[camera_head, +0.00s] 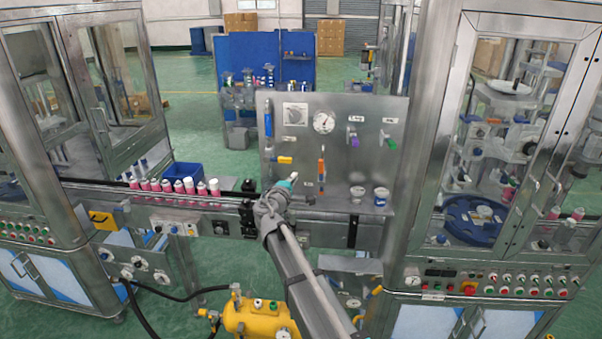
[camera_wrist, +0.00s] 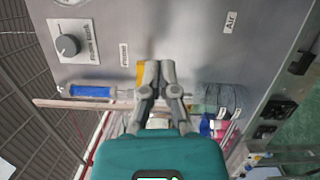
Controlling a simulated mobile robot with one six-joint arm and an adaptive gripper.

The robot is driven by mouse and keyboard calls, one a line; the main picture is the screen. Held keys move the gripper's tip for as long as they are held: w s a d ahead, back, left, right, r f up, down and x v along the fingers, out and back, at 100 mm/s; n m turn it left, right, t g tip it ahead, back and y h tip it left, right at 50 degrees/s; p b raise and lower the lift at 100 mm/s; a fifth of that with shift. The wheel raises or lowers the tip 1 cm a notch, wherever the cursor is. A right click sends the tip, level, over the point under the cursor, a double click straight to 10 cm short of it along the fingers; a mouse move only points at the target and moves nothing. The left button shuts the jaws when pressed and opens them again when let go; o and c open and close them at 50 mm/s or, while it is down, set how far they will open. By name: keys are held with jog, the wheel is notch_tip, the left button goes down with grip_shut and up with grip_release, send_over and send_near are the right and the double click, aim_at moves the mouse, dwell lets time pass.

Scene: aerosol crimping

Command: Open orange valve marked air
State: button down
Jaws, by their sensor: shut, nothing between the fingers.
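An orange-yellow valve handle (camera_head: 285,160) sits on the lower left of the upright metal panel (camera_head: 345,115). In the wrist view the handle (camera_wrist: 140,76) shows right beside my fingertips, partly covered by them. My gripper (camera_head: 293,176) is shut and empty, just below the handle in the head view. In the wrist view my gripper (camera_wrist: 159,66) is close to the panel; I cannot tell whether it touches the handle. The "Air" label (camera_wrist: 230,22) is on the panel to the upper right there. A valve body beneath my fingers is hidden.
A dial knob (camera_wrist: 68,46) and a blue cylinder (camera_wrist: 90,92) are near my gripper on the panel. An orange-and-blue upright part (camera_head: 321,168) stands to its right. Pink-and-white cans (camera_head: 180,187) line the conveyor at left. Glass-doored machines flank the panel.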

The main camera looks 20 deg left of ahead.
jog(key=shift+s, duration=1.4)
jog(key=d+f+m+g+h+b, duration=0.2)
jog(key=d+f+m+g, duration=0.3)
jog(key=d, duration=0.6)
jog(key=s+d+f+m+g+h+b, duration=0.1)
jog(key=d+f+m+h+b, duration=0.15)
jog(key=d+f, duration=0.65)
jog(key=d+f+m+g+h+b, duration=0.2)
jog(key=d+f+m+g+b, duration=0.15)
jog(key=d, duration=1.05)
jog(key=s+d+f+m+g+y+b, duration=0.6)
jog(key=s+d+f, duration=1)
jog(key=s, duration=0.3)
jog(key=m+g+b, duration=0.1)
jog(key=m+g, duration=0.1)
jog(key=shift+s+d+f+g, duration=0.25)
jog(key=shift+s+f+g, duration=0.1)
jog(key=shift+s+f, duration=0.05)
jog(key=shift+y, duration=0.25)
